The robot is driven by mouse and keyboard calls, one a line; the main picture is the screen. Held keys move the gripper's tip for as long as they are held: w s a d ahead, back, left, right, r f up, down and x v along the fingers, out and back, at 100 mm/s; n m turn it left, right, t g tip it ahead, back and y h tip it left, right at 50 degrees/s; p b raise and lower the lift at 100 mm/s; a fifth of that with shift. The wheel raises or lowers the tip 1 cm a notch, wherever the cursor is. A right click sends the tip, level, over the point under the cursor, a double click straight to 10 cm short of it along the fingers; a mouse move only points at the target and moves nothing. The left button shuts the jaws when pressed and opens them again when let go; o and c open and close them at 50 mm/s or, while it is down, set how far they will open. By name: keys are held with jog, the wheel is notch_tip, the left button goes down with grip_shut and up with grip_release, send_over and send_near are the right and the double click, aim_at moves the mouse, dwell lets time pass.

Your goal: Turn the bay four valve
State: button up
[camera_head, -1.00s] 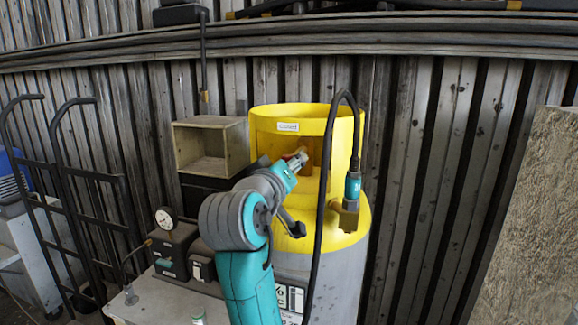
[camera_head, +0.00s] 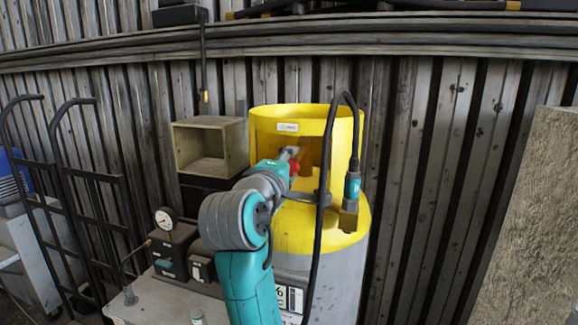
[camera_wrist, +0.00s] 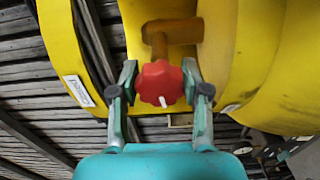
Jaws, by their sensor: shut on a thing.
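The valve has a red lobed handwheel (camera_wrist: 160,84) with a small white mark, on a brass-coloured stem and pipe (camera_wrist: 172,30) inside the yellow collar of the cylinder. In the head view a bit of the red handwheel (camera_head: 294,169) shows beside my gripper (camera_head: 291,157). In the wrist view my gripper (camera_wrist: 160,92) has one finger on each side of the handwheel and is shut on it. The yellow collar (camera_head: 340,125) has a label reading "closed" (camera_head: 288,128). The wheel's far side is hidden.
A black hose (camera_head: 325,180) arches in front of the cylinder to a teal and brass connector (camera_head: 351,190). An open box (camera_head: 208,147) is left of the collar. A gauge unit (camera_head: 172,240) stands on the bench. A rough board (camera_head: 530,220) is at right.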

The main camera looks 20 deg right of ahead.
jog(key=shift+n, duration=0.8)
jog(key=o, duration=1.2)
jog(key=shift+c, duration=0.2)
jog(key=v, duration=1.2)
